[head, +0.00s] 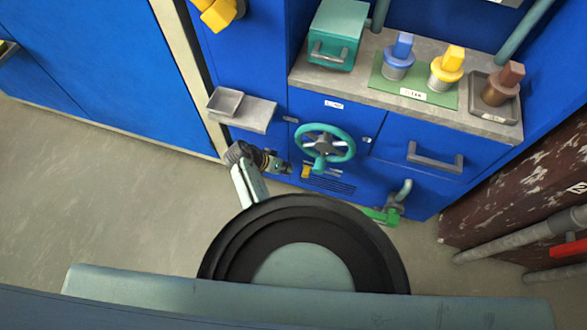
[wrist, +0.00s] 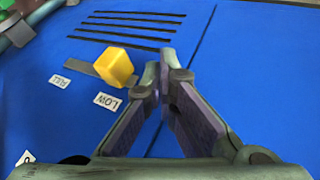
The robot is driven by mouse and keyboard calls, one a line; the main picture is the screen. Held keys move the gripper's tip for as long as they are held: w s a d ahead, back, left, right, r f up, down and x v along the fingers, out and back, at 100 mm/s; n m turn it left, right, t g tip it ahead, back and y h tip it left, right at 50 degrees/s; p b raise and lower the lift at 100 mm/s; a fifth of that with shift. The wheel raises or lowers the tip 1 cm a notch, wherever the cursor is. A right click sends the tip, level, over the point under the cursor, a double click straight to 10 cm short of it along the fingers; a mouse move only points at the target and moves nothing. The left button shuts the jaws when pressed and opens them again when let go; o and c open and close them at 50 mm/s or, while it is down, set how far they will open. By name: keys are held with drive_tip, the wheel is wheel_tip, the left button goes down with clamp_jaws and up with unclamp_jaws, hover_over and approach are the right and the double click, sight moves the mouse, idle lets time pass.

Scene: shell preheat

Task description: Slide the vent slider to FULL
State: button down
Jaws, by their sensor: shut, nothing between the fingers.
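The vent slider's yellow knob (wrist: 116,67) sits on a short grey track (wrist: 82,69) in the blue panel. It is at the LOW label's (wrist: 107,102) end in the wrist view, with the FULL label (wrist: 60,81) further left. The knob also shows in the head view (head: 305,172), below the handwheel. My gripper (wrist: 164,72) is shut and empty, with its fingertips just right of the knob and apart from it. In the head view my gripper (head: 287,168) is left of the knob, close to the panel.
A teal handwheel (head: 325,146) stands out above the slider. Vent slits (wrist: 125,29) lie beside the track. A grey shelf with a small tray (head: 225,101) juts out at left. The floor at left is clear.

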drive_tip(key=shift+s+d+r, duration=0.1)
drive_tip(key=shift+s+d, duration=0.05)
drive_tip(key=shift+d, duration=0.5)
drive_tip(key=shift+s+d, duration=0.15)
drive_tip(key=shift+d, duration=0.45)
drive_tip(key=s+d+p, duration=0.2)
drive_tip(key=d+p, duration=0.1)
drive_tip(key=d, duration=0.7)
drive_tip(key=shift+s+d, duration=0.25)
drive_tip(key=shift+d, duration=0.05)
drive_tip(key=v, duration=1.2)
